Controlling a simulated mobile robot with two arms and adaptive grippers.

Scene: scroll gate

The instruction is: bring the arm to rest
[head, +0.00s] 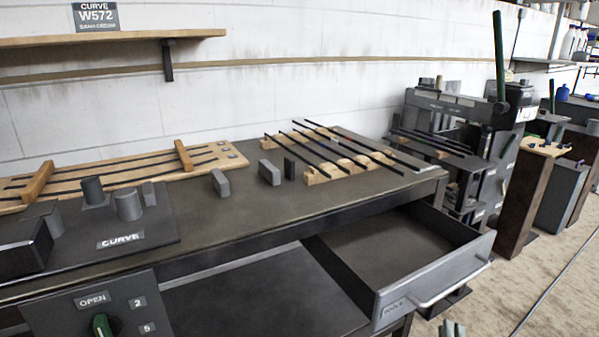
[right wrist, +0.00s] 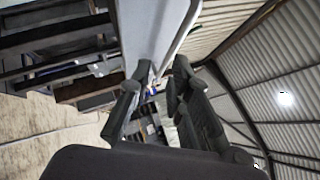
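The fingers point past a grey-white surface towards the far shelves and wall. The rest of the right arm is out of the head view. My left gripper and arm are not in view.
A dark workbench (head: 250,215) carries wooden racks and grey blocks. Its drawer (head: 440,278) is pulled open at the right, close to my right gripper. A control panel (head: 95,307) is at lower left.

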